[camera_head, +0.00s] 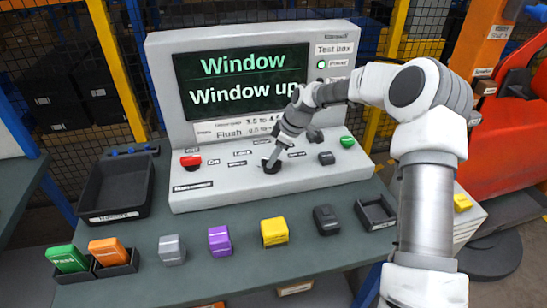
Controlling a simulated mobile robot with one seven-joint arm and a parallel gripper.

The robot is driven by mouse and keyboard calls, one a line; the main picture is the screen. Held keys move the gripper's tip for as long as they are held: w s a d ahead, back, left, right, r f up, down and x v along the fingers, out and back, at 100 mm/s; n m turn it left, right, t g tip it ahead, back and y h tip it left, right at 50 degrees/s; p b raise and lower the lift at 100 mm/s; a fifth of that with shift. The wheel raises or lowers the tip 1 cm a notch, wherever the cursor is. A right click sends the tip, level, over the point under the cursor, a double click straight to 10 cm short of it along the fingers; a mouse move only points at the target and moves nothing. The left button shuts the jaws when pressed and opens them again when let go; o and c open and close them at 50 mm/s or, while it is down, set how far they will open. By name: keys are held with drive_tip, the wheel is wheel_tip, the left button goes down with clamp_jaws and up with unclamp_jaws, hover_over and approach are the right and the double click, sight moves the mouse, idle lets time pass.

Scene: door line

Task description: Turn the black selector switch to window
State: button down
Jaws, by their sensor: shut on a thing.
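The black selector switch (270,167) is a small round knob on the sloped front of the grey test box (205,203). My gripper (275,158) reaches down onto it from above and is shut on it. The fingers hide much of the knob, so I cannot tell exactly where it points. Small labels surround it, too small to read surely. The screen (245,80) above shows "Window" and "Window up" in light letters.
A red button (190,161) is left of the switch. A green button (347,142) and a black control (326,158) are to its right. A black tray (118,188) stands left; several coloured blocks, including a yellow one (274,232), line the table front.

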drive_tip(key=c, duration=0.7)
unclamp_jaws()
drive_tip(key=v, duration=1.7)
drive_tip(key=shift+r+p, duration=0.25)
drive_tip(key=shift+p, duration=0.15)
